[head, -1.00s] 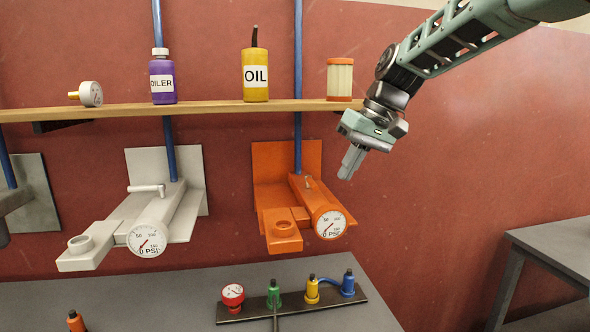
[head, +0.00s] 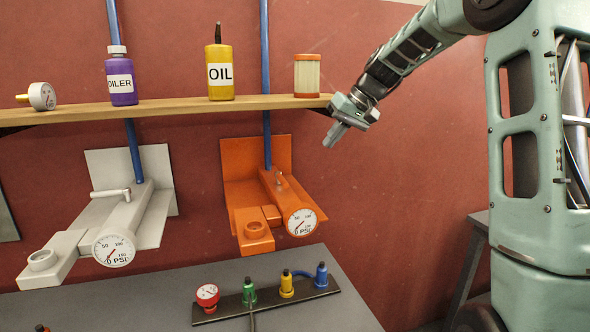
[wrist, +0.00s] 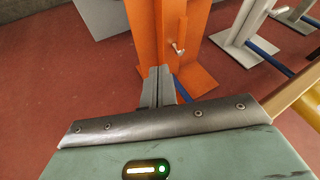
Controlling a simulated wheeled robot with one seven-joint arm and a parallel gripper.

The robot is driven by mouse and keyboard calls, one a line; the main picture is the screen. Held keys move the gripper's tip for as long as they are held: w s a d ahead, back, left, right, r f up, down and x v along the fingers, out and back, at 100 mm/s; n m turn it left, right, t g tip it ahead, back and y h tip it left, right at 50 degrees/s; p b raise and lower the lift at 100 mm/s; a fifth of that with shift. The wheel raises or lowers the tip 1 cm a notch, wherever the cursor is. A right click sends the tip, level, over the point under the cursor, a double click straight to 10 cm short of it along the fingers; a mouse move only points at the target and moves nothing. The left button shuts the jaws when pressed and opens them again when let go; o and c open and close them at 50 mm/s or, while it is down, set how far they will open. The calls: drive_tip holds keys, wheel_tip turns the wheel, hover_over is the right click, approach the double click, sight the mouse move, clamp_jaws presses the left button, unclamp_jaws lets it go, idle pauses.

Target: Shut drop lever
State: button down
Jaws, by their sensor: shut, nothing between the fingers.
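An orange wall fixture (head: 250,217) with a pressure gauge carries a small metal lever (head: 279,180) on its upper body. This lever also shows in the wrist view (wrist: 179,48), standing out from the orange body. A white fixture (head: 68,240) to its left carries a white lever (head: 110,193) that points sideways to the left. Which of the two is the drop lever I cannot tell. My gripper (head: 335,134) is shut and empty, up and to the right of the orange fixture, apart from it. In the wrist view its closed fingers (wrist: 157,85) point toward the orange fixture.
A wooden shelf (head: 180,106) above holds an oil bottle (head: 220,75), a purple oiler bottle (head: 121,77), a filter (head: 307,76) and a gauge (head: 42,97). Below, a grey table (head: 300,308) bears a dark manifold (head: 232,308) with coloured fittings. The red wall at right is bare.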

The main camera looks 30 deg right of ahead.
sight(282, 180)
drive_tip(key=a+p+x, duration=0.1)
drive_tip(key=x, duration=0.3)
drive_tip(key=a+p+x, duration=0.1)
drive_tip(key=p+x, duration=0.1)
drive_tip(key=x, duration=0.2)
drive_tip(key=a+r+p+x, duration=0.1)
drive_tip(key=x, duration=0.4)
drive_tip(key=shift+p, duration=0.4)
drive_tip(key=shift+f, duration=0.1)
